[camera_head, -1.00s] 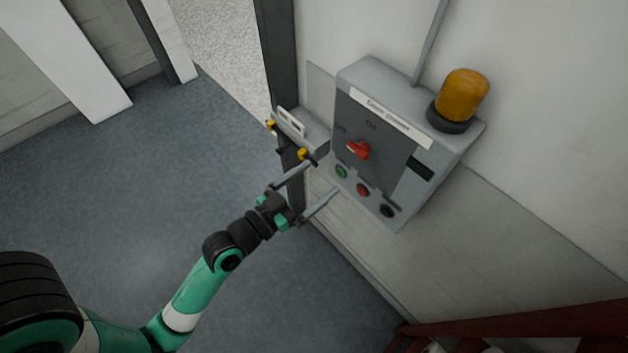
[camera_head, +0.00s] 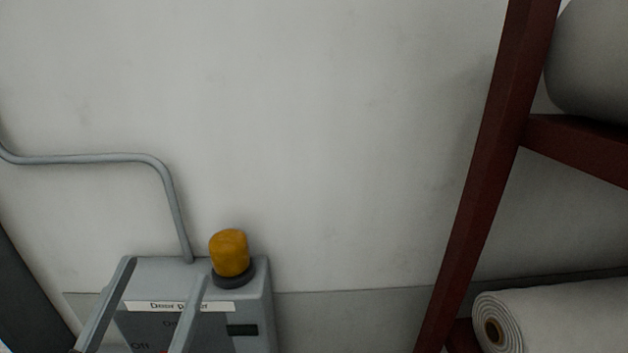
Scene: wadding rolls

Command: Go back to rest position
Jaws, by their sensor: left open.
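The box's label and "On" and "Off" marks are partly covered. Its lower part, with the buttons, is cut off by the bottom edge. My right gripper is not in view.
An orange beacon (camera_head: 229,253) stands on the box, and a grey conduit (camera_head: 172,200) runs up the wall from it. A dark red rack (camera_head: 487,165) holding pale rolls (camera_head: 570,318) stands at the right. Bare wall (camera_head: 330,130) fills the middle.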

